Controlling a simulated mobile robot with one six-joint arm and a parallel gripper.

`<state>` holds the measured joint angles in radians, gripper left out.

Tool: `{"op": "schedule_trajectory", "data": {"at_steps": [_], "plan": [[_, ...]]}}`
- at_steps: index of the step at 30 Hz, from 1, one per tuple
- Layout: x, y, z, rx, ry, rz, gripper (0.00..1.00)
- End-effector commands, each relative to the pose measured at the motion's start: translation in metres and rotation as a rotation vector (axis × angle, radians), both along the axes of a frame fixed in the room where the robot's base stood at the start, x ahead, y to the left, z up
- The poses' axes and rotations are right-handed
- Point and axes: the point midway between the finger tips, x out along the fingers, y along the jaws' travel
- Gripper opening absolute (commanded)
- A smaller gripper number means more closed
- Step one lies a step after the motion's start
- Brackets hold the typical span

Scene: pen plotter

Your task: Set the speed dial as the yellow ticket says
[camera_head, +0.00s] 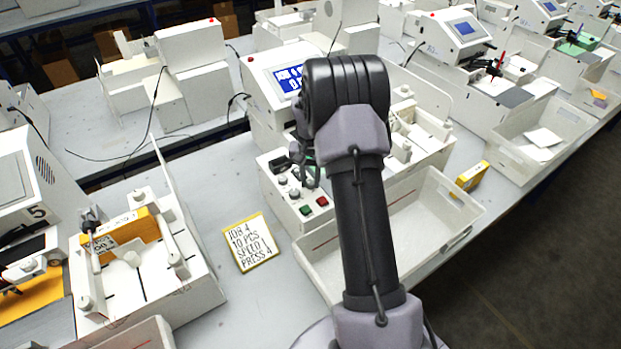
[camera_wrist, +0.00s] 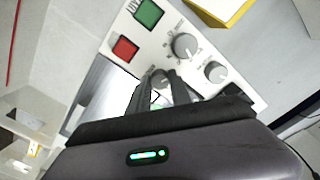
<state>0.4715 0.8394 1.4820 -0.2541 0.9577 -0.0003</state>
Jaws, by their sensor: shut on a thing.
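The yellow ticket (camera_head: 250,243) lies on the bench left of the control panel (camera_head: 268,187) and reads JOB 4, 10 PCS, SPEED 1, PRESS 4. The panel carries a green button (camera_wrist: 147,14), a red button (camera_wrist: 124,49) and grey dials. My gripper (camera_wrist: 158,82) is shut on a grey dial (camera_wrist: 161,76), which shows between its fingers in the wrist view. Two other dials, a larger one (camera_wrist: 186,46) and a smaller one (camera_wrist: 215,72), stand free beside it. The held dial's name and pointer setting cannot be read. My arm partly hides the panel in the head view.
The plotter's blue screen (camera_head: 289,78) shows white text, partly hidden by my arm. A white tray (camera_head: 455,203) lies in front of the machine, right of the panel. A neighbouring machine with a yellow block (camera_head: 124,228) stands at left. Bare bench surrounds the ticket.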

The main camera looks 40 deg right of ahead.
Motion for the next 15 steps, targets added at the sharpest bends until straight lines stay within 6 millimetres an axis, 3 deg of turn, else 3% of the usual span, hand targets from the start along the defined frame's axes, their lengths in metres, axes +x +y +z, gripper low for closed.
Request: {"op": "schedule_trajectory", "data": {"at_steps": [14,15], "plan": [[0.0009,-0.0004,0.0010,-0.001,-0.003,0.013,0.00],[0.0009,-0.0004,0.0010,-0.001,-0.003,0.013,0.33]]}}
